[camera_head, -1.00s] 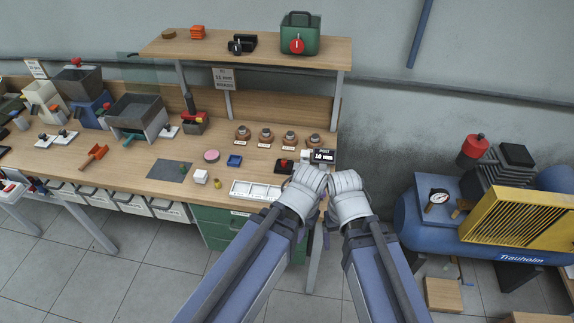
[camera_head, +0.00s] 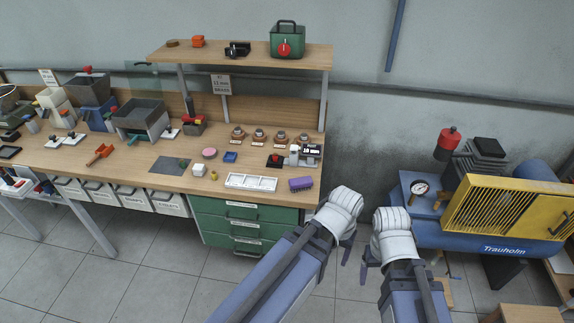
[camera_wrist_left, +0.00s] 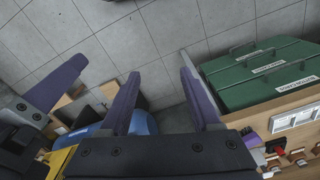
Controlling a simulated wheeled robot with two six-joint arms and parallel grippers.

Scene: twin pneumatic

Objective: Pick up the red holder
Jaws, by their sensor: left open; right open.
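No single part is plainly the red holder; several red parts lie on the workbench (camera_head: 130,176). A red piece on a black base (camera_head: 275,161) stands near the bench's right end. An orange-red tool (camera_head: 101,153) lies on the left part, and a small red-topped vise (camera_head: 194,126) stands further back. My left gripper (camera_head: 345,250) is off the bench's right end, over the floor, open and empty. Its purple fingers show apart in the left wrist view (camera_wrist_left: 157,85). My right gripper (camera_head: 368,266) is open just right of it, its fingers partly hidden.
A blue compressor (camera_head: 415,236) with a yellow guard stands at the right. A purple block (camera_head: 300,184) and a white tray (camera_head: 251,182) lie near the bench's front right. A shelf (camera_head: 235,55) spans the back. Green drawers (camera_head: 245,227) are below. Floor between bench and compressor is clear.

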